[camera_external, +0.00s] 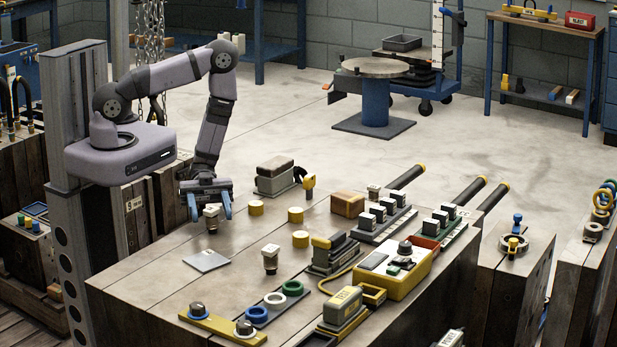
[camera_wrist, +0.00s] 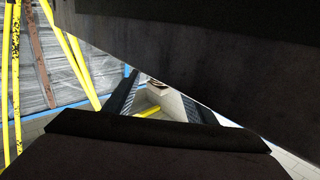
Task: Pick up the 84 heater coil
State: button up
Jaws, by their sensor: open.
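My gripper (camera_external: 209,206) hangs pointing down over the left part of the wooden bench top (camera_external: 160,262), its blue-tipped fingers apart. A small pale-and-dark upright piece (camera_external: 211,220) shows between or just behind the fingertips; I cannot tell if they touch it. Similar small pieces stand at the bench's middle (camera_external: 270,258) and back (camera_external: 374,191). No number 84 is legible, so I cannot tell which one is the heater coil. In the wrist view, dark parts hide most of the picture; two ribbed fingers (camera_wrist: 158,100) show around a narrow gap with pale and yellow shapes.
A flat pale plate (camera_external: 206,260) lies in front of my gripper. Yellow discs (camera_external: 256,208) and a grey block-shaped device (camera_external: 275,176) stand to its right and behind. A yellow control box (camera_external: 393,270) and coloured rings (camera_external: 275,299) crowd the bench's right and front. The left bench corner is clear.

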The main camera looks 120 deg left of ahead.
aim_at(209, 210)
jog(key=shift+x, duration=0.8)
jog(key=shift+c, duration=0.6)
jog(key=c, duration=1)
jog(key=shift+r, duration=0.15)
jog(key=shift+r+p, duration=0.4)
jog(key=shift+r, duration=4.45)
